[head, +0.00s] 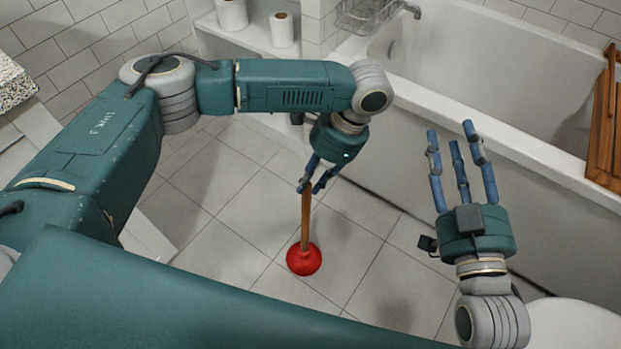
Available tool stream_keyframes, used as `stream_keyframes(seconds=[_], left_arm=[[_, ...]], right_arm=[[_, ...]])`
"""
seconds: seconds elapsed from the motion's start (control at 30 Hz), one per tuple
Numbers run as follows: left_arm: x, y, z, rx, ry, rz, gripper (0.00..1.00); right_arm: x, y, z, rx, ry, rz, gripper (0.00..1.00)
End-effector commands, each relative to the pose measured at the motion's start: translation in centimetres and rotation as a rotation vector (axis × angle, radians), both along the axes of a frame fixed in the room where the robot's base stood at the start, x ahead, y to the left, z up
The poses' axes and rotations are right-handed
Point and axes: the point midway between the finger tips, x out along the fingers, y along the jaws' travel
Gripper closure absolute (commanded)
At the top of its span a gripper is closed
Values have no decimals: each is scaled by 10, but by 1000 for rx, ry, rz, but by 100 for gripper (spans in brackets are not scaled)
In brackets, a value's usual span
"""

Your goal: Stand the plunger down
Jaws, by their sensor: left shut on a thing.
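The plunger has a wooden handle (306,222) and a red rubber cup (304,259). It is near upright with the cup down, over the tiled floor in the middle of the head view. I cannot tell whether the cup touches the floor. My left gripper (314,188) is shut on the top end of the handle, and its blue fingers hide that end. My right gripper (459,140) is open and empty, with its fingers pointing up, to the right of the plunger and apart from it.
The white bathtub (440,120) runs along the back and right. A wooden rack (603,120) lies across its right end, and a wire basket (365,15) is at its far end. Paper rolls (282,30) stand on a ledge at the back. The floor (225,255) around the plunger is clear.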

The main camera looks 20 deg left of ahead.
Motion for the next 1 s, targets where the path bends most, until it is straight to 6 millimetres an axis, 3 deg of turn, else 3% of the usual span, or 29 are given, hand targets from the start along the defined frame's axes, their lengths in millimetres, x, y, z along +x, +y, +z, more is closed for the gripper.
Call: stream_keyframes(seconds=[0.17, 0.2, 0.3, 0.67, 0.77, 1.0], left_arm=[[-1, 0, -1, 1, 2, 0, 100], [-1, 1, -1, 1, 2, 0, 72], [-1, 0, -1, 1, 2, 0, 58], [0, -1, 2, 0, 0, 0, 58], [2, -5, 12, -1, -1, 0, 58], [10, -21, 58, -1, -2, 0, 58]], right_arm=[[0, 0, 0, 0, -1, 0, 60], [0, 0, 0, -1, -1, 0, 60], [0, 0, 0, 0, -2, -1, 60], [0, -1, -2, -4, 0, 1, 60], [0, -1, -1, -3, -1, 0, 60], [0, 0, 0, 0, -2, 0, 60]])
